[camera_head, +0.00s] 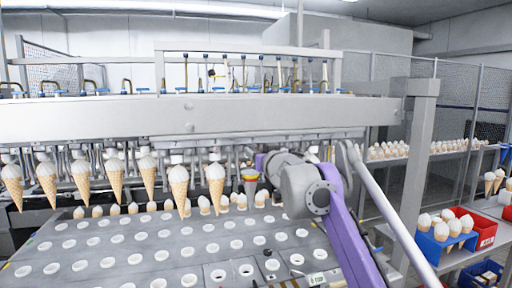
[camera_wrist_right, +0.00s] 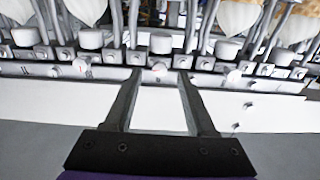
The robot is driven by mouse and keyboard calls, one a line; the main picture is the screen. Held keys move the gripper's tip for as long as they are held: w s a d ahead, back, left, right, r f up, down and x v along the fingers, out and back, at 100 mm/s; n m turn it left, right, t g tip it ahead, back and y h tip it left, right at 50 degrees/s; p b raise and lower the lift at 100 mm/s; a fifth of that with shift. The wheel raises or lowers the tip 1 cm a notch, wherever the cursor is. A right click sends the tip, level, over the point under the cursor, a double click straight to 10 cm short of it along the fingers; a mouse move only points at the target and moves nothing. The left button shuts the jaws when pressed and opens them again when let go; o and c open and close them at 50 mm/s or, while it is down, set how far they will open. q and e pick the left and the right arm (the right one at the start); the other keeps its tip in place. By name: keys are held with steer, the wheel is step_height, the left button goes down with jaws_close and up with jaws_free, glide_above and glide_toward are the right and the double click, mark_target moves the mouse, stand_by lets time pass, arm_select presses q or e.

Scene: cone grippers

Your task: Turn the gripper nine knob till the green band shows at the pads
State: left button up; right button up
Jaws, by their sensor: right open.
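My right gripper (camera_wrist_right: 158,80) is open in the right wrist view, its two dark fingers reaching toward a pale rail. A small round white knob (camera_wrist_right: 159,69) on the rail shows between the fingertips; I cannot tell whether they touch it. Similar knobs (camera_wrist_right: 233,75) sit to either side, one on the left (camera_wrist_right: 80,65) with a red mark. No numbers are readable, so I cannot tell which is nine. No green band shows clearly at the pads. In the head view my purple right arm hides the fingertips. My left gripper is not in view.
Cone grippers hold ice cream cones (camera_head: 115,178) in a row under a grey beam (camera_head: 200,118). A piece with red and yellow bands (camera_head: 249,176) hangs left of my arm. Below is a tray with round holes (camera_head: 130,262). Blue and red bins (camera_head: 432,247) stand at right.

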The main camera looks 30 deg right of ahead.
mark_target(254, 148)
steer(key=shift+x, duration=1.15)
jaws_close()
